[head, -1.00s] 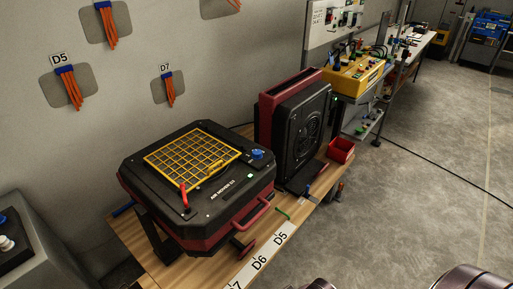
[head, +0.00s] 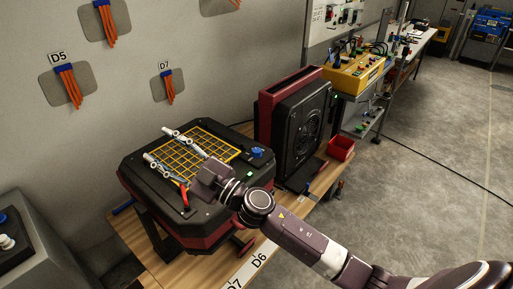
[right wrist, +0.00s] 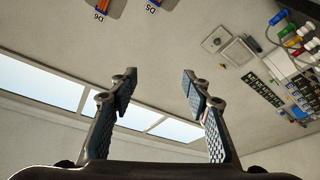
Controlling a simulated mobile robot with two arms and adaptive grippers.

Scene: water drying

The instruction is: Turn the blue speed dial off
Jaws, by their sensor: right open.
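The blue speed dial (head: 257,152) sits at the right back corner of the black top of the air mover (head: 140,183), beside a yellow grille (head: 215,145). My right gripper (head: 160,145) is open and empty above the grille, with its fingers pointing left in the head view, away from the dial. The dial is to the right of the gripper and apart from it. In the right wrist view, the spread fingers (right wrist: 155,95) face the wall and windows, and the dial is not visible. My left gripper is not in view.
A second black and red blower (head: 300,120) stands upright just right of the dial. A red bin (head: 341,148) is at the bench's right end.

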